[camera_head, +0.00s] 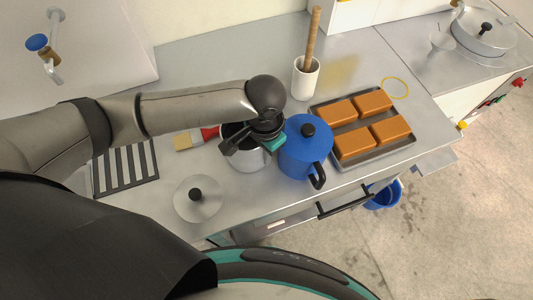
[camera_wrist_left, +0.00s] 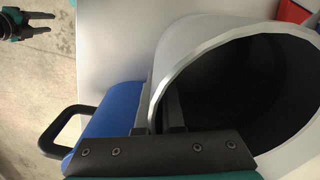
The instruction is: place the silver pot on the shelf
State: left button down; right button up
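The silver pot (camera_head: 250,163) stands without a lid on the grey counter, left of the blue pot (camera_head: 303,155). My left gripper (camera_head: 250,143) reaches down over its rim from above. In the left wrist view the pot (camera_wrist_left: 210,45) shows its dark, empty inside. The fingers of my left gripper (camera_wrist_left: 160,115) sit close together with the pot wall between them, one inside and one outside. My right gripper (camera_wrist_left: 40,28) shows at the upper left of the left wrist view, open, empty and away over the floor. The shelf cannot be clearly identified.
A silver lid (camera_head: 197,205) lies at the front of the counter. A tray (camera_head: 373,153) of orange blocks is right of the blue pot. A white crock (camera_head: 305,80) stands behind. A black rack (camera_head: 127,170) and red-handled brush (camera_head: 209,132) lie left. A lidded pan (camera_head: 483,35) stands far right.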

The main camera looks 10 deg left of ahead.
pick_arm(q)
jog(key=shift+w+d+f, duration=0.1)
jog(key=shift+d+f, duration=0.05)
jog(key=shift+f, duration=0.1)
jog(key=c, duration=1.4)
grip_release()
jog(key=shift+c, duration=0.2)
jog(key=o, duration=0.4)
